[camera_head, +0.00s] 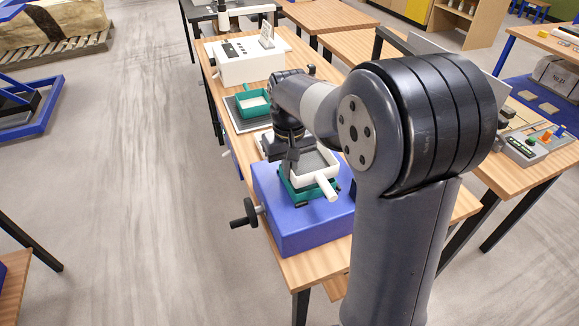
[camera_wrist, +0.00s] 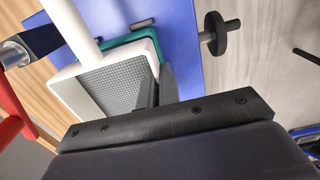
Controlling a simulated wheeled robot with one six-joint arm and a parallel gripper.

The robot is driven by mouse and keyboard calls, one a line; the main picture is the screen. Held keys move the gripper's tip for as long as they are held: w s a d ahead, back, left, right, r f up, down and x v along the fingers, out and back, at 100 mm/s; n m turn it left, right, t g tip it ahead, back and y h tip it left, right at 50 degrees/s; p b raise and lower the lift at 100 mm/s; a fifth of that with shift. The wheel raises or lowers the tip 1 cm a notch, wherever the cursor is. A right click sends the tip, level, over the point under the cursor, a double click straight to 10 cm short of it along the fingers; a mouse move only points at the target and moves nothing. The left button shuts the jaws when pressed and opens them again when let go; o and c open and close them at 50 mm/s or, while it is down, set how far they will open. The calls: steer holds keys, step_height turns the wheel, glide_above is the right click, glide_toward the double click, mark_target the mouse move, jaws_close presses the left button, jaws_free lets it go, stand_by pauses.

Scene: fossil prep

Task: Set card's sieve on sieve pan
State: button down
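A white sieve (camera_head: 303,178) with a grey mesh and a white handle is at my gripper (camera_head: 291,155), over a green pan (camera_head: 302,194) on a blue box. In the wrist view, my gripper (camera_wrist: 158,90) has its fingers closed on the rim of the sieve (camera_wrist: 110,85). The green pan (camera_wrist: 146,38) shows partly from under it, and the sieve sits somewhat turned against it. I cannot tell whether sieve and pan touch. A small white card (camera_head: 267,35) stands on a white machine; its markings are too small to read.
The blue box (camera_head: 300,236) has a black knob (camera_head: 244,213) at its left. A green tray (camera_head: 252,108) with white contents stands farther back on the wooden table, before the white machine (camera_head: 245,66). A control panel (camera_head: 532,143) is on the right table.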

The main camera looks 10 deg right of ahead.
steer(key=shift+f+b, duration=0.4)
steer(key=shift+f, duration=0.3)
steer(key=c, duration=2.1)
jaws_free()
steer(key=o, duration=0.5)
steer(key=shift+r, duration=0.1)
step_height(320, 180, up, 7)
steer(key=p, duration=0.6)
steer(key=shift+r, duration=0.1)
